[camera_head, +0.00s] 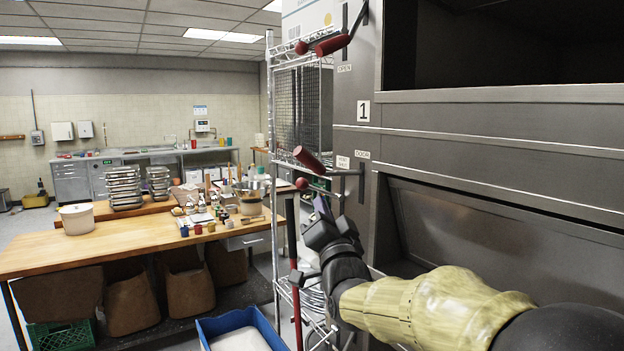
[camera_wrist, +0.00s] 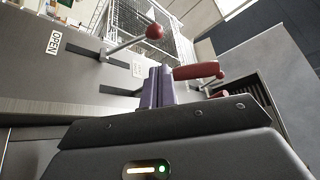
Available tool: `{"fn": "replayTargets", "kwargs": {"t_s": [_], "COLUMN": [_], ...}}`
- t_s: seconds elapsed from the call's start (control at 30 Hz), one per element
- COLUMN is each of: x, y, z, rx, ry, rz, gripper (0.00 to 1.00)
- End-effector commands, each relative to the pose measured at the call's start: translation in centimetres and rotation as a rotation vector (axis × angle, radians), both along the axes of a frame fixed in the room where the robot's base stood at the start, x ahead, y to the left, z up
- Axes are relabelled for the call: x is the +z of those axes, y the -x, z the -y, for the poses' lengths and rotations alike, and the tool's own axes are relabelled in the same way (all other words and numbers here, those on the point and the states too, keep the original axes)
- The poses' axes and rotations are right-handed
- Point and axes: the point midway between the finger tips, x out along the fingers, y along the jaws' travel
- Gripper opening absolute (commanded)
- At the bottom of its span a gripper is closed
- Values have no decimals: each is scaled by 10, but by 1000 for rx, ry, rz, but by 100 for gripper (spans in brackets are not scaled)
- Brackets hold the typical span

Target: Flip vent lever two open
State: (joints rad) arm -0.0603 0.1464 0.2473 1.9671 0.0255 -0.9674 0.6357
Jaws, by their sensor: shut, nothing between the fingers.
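Two red-knobbed ball levers stick out from the left side of the grey oven (camera_head: 458,115). The upper ball (camera_head: 301,47) and the lower ball (camera_head: 302,183) each have a longer red grip beside them, the upper grip (camera_head: 335,44) and the lower grip (camera_head: 308,158). No number two is readable. The wrist view shows one ball lever (camera_wrist: 154,31) by a slot with an OPEN label (camera_wrist: 54,42), and a red grip (camera_wrist: 196,71). My gripper (camera_head: 321,206) is shut and empty, just below the lower ball. Its purple fingers (camera_wrist: 158,86) partly overlap the red grip; contact cannot be told.
A wire rack (camera_head: 270,200) stands close beside the oven and my gripper. A wooden worktable (camera_head: 130,236) with trays, pots and jars stands at left. A blue bin (camera_head: 242,325) is on the floor. A number 1 plate (camera_head: 363,111) marks the upper oven deck.

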Motion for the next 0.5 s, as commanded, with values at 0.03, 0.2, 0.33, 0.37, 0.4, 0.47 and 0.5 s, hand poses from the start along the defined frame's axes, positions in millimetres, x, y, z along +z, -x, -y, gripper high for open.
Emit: {"fn": "replayTargets", "kwargs": {"t_s": [0.03,0.2,0.33,0.37,0.4,0.47,0.5], "x": [-1,-1,3,4,7,10,13], "y": [0,-1,-6,-8,-12,-19,-24], "z": [0,0,-1,-2,-3,-5,-6], "rx": [-1,-2,-2,-2,-1,-2,-2], "ry": [1,2,4,4,4,4,4], "rz": [-1,-3,-3,-3,-4,-5,-5], "gripper": [0,0,0,0,0,0,0]}}
